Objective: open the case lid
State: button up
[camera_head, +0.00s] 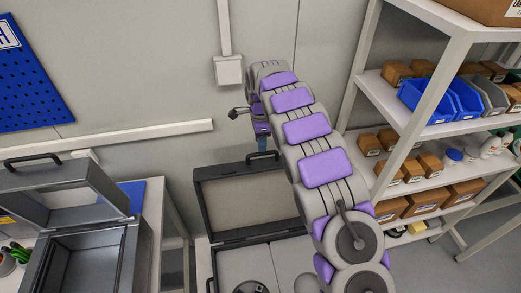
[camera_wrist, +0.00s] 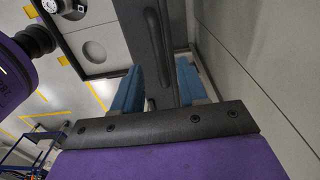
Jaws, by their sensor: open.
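The dark case shows in the head view with its lid (camera_head: 203,212) raised and leaning back, its beige inside facing me. The case's base (camera_head: 236,262) lies below, with a light insert, a round recess and a dark round part; my arm hides its right side. My gripper (camera_head: 263,148) is at the lid's upper edge, partly hidden by my arm. In the wrist view, the blue fingers of my gripper (camera_wrist: 160,85) are open on either side of the dark lid edge (camera_wrist: 160,55). Whether they touch it is unclear.
Another grey box (camera_head: 85,235) with a raised lid stands at the left. A wall (camera_head: 170,80) with a conduit box (camera_head: 228,70) is behind the case. A shelf rack (camera_head: 425,125) with bins and cartons stands at the right.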

jog(key=shift+f, duration=2.3)
grip_shut()
